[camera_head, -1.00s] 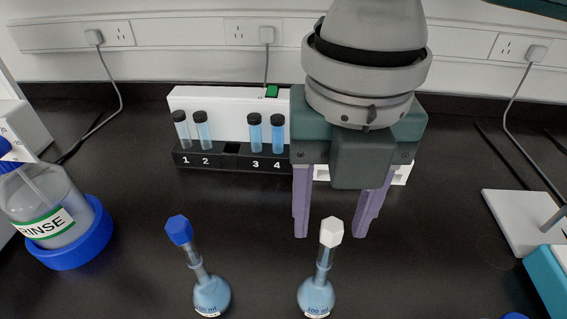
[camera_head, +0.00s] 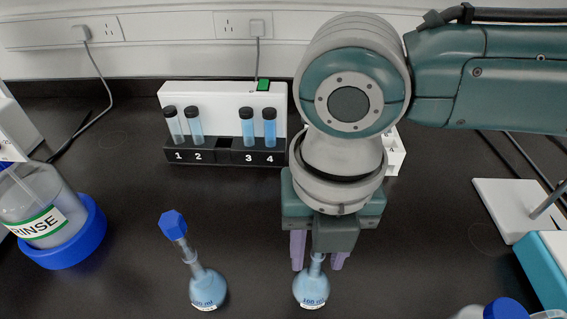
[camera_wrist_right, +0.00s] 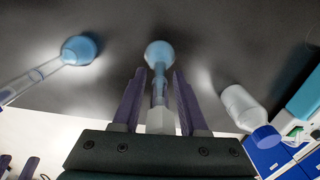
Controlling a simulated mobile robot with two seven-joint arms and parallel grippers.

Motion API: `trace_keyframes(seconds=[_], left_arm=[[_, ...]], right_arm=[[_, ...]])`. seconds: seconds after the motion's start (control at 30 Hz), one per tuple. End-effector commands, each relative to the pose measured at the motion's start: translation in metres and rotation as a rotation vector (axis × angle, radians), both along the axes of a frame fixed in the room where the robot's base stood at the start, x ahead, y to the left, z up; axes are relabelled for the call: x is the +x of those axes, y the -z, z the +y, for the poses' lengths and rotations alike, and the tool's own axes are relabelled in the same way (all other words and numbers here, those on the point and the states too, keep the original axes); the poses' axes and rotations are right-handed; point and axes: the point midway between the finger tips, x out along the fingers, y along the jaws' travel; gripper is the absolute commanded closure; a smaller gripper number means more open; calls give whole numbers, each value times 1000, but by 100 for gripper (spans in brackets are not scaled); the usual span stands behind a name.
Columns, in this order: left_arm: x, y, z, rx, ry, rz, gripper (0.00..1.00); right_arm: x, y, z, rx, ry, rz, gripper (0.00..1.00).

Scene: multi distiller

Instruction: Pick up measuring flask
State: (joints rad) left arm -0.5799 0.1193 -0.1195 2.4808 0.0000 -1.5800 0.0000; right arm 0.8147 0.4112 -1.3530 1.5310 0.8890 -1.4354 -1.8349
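Two measuring flasks with round blue-filled bulbs stand upright on the black bench. The right flask (camera_head: 312,289) is marked 100 ml; its white stopper is hidden by my gripper in the head view. In the right wrist view this flask (camera_wrist_right: 159,55) has its neck and white stopper between my fingers. The left flask (camera_head: 207,289) has a blue stopper; it also shows in the right wrist view (camera_wrist_right: 80,49). My right gripper (camera_head: 318,263) is open, pointing down, with one finger on each side of the right flask's neck and visible gaps. My left gripper is not in view.
A rack (camera_head: 224,155) with several test tubes stands at the back. A RINSE bottle (camera_head: 42,212) in a blue holder is at the left. A white stand base (camera_head: 520,208) and a teal box (camera_head: 545,268) are at the right.

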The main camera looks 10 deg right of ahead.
Motion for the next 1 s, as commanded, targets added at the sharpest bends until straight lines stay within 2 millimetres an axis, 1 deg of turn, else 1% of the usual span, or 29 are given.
trace_keyframes(seconds=[0.03,0.3,0.37,1.0], left_arm=[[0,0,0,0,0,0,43],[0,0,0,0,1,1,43],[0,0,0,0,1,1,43],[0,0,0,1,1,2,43]], right_arm=[[0,0,0,0,0,0,64],[0,0,0,0,0,0,95],[0,0,0,0,0,0,100],[0,0,0,0,1,0,100]])
